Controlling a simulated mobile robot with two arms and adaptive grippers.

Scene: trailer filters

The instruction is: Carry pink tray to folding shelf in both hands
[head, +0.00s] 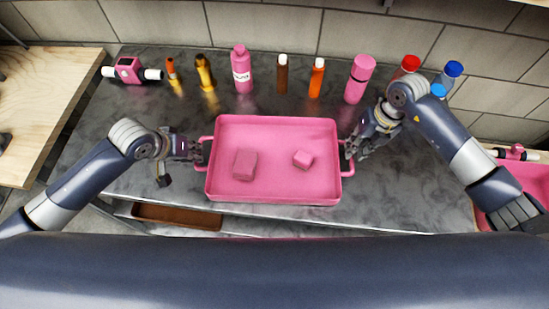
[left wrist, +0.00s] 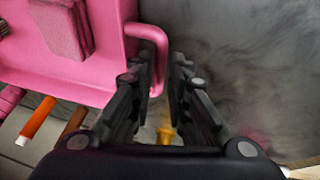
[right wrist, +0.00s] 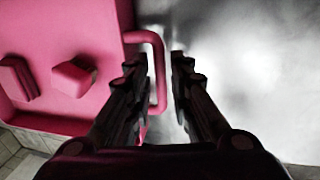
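The pink tray (head: 272,193) sits on the grey stone counter near its front edge, with a handle at each short end. A larger pink block (head: 245,164) and a smaller pink block (head: 303,159) lie in it. My left gripper (head: 200,152) is at the left handle; in the left wrist view the handle bar (left wrist: 161,45) lies between parted fingers. My right gripper (head: 351,147) is at the right handle; in the right wrist view the handle bar (right wrist: 160,70) also lies between parted fingers. I cannot identify the folding shelf for sure.
Several bottles stand along the back wall, including a pink bottle (head: 241,70) and a pink flask (head: 359,78). A pink device (head: 130,71) is at the back left. A wooden surface (head: 42,100) lies left; a pink bin (head: 525,185) is right. A drawer (head: 175,216) is open below.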

